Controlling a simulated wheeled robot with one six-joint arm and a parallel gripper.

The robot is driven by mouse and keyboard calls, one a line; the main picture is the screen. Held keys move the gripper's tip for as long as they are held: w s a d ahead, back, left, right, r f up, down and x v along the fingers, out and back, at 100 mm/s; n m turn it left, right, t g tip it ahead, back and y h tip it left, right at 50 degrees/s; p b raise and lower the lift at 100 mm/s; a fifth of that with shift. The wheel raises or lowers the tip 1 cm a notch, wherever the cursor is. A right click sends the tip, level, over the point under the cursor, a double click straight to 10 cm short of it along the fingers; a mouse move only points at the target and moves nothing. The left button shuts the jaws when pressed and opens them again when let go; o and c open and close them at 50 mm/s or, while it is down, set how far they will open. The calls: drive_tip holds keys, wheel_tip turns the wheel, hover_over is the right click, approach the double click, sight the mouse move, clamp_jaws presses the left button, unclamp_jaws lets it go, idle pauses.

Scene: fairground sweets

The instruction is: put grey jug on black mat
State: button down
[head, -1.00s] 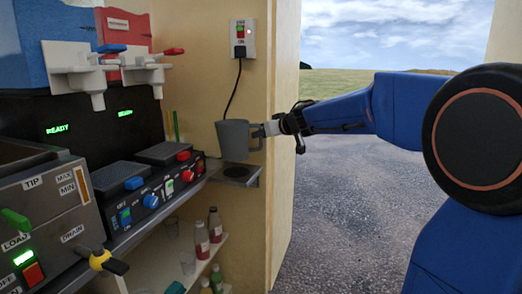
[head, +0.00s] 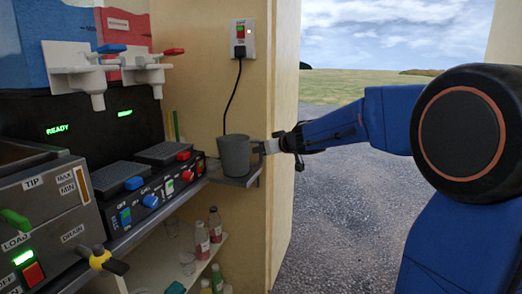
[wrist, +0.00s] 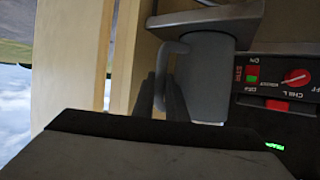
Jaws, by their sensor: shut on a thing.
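The grey jug (head: 234,157) is upright at the small grey shelf at the end of the counter. My gripper (head: 262,147) is at its right side, shut on the jug's handle. In the wrist view the jug (wrist: 208,80) and its handle show beyond my gripper (wrist: 171,97), whose two fingers are at the handle. The black mat is hidden by the jug in the head view. I cannot tell whether the jug's base touches it or hangs just above.
The small shelf (head: 240,182) projects beside the wooden wall edge. A black control box (head: 165,185) with knobs and two plates stands close to the left. A socket with a hanging cord (head: 238,75) is above. Bottles (head: 215,225) stand on the lower shelf.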

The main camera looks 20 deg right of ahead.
drive_tip(key=c, duration=1.8)
unclamp_jaws()
drive_tip(key=shift+o, duration=0.2)
